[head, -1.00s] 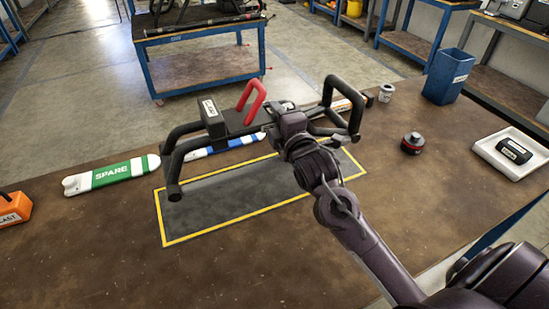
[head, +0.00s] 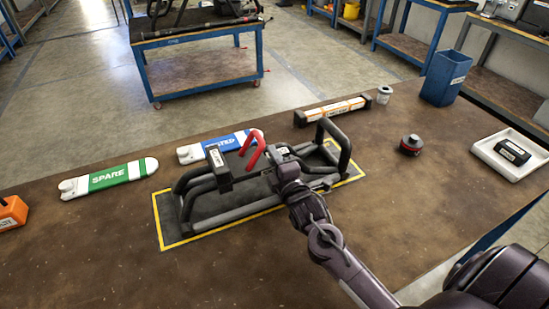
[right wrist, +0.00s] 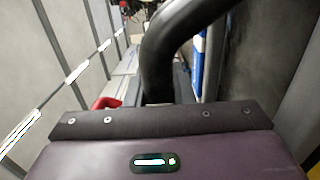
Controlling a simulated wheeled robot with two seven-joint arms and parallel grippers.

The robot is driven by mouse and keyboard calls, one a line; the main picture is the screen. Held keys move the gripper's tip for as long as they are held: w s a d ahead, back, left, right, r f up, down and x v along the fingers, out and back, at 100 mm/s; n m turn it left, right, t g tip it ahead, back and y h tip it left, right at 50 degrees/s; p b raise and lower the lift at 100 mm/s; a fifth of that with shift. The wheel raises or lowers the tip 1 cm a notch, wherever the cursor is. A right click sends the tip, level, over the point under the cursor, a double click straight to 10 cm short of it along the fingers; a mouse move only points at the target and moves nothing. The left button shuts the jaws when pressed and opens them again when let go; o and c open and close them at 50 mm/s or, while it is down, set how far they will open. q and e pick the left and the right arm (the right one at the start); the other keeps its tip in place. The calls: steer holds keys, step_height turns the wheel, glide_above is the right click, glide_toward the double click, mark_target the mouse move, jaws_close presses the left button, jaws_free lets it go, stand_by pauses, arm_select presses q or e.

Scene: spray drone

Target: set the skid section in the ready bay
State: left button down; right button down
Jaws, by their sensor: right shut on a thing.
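The skid section (head: 235,213) is a black tubular frame with a black box on its left and a red handle (head: 252,152) at its middle. It sits low, level, within the yellow-bordered dark ready bay (head: 215,234) in the head view; I cannot tell whether all of it touches the surface. My right gripper (head: 284,172) is shut on the section's middle, just right of the red handle. In the right wrist view, a black tube (right wrist: 165,45) rises in front of the gripper, whose fingertips are hidden. My left gripper is out of view.
A green-and-white SPARE piece (head: 110,178) and a blue-and-white piece (head: 205,146) lie behind the bay. An orange-labelled bar (head: 335,109) lies behind right. A black-and-red round part (head: 411,145), white tray (head: 482,150) and blue bin (head: 443,80) stand right. The front bench is clear.

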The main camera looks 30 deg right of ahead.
steer(key=shift+r, duration=0.2)
steer(key=shift+f, duration=0.15)
steer(key=c, duration=1.2)
jaws_free()
steer(key=shift+c, duration=0.2)
steer(key=shift+s, duration=0.4)
steer(key=s, duration=0.7)
steer(key=s+a+b, duration=0.1)
steer(key=s, duration=0.3)
steer(key=shift+s, duration=0.15)
